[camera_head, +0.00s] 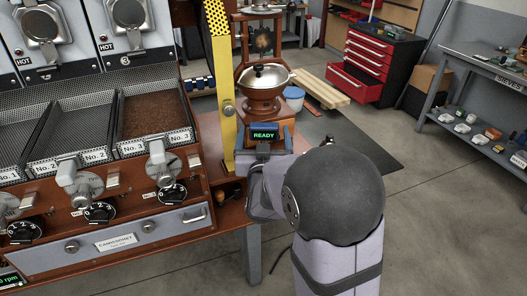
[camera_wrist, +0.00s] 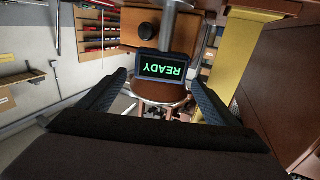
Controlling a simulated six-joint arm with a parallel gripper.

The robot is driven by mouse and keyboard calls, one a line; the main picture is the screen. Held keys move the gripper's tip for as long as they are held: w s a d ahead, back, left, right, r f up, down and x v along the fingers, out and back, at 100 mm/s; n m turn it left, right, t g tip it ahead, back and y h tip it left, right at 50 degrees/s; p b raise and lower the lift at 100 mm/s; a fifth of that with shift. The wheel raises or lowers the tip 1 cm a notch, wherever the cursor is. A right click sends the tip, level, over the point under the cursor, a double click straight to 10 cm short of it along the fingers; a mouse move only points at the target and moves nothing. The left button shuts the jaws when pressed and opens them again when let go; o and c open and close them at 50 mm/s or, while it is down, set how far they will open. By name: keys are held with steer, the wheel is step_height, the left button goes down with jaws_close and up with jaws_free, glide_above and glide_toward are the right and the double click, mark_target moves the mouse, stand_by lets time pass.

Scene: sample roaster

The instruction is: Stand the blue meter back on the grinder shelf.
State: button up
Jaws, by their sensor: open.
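The blue meter (camera_head: 264,134) is a small dark box with a green READY display. In the head view it is upright against the front of the wooden grinder (camera_head: 267,104). In the wrist view the meter (camera_wrist: 166,67) shows upside down, just beyond and between my fingertips. My gripper (camera_wrist: 160,82) is open, one finger on each side, with a visible gap to the meter on both sides. In the head view my arm hides most of the gripper and what is under the meter. I cannot tell whether the meter rests on the shelf.
A yellow post (camera_head: 221,90) stands close left of the grinder. The sample roaster (camera_head: 110,215) with trays and knobs fills the left. A red tool chest (camera_head: 364,62) and a grey bench (camera_head: 470,90) stand farther back. Open floor lies to the right.

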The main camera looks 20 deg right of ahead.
steer(key=b+v, duration=0.8)
steer(key=shift+b, duration=0.3)
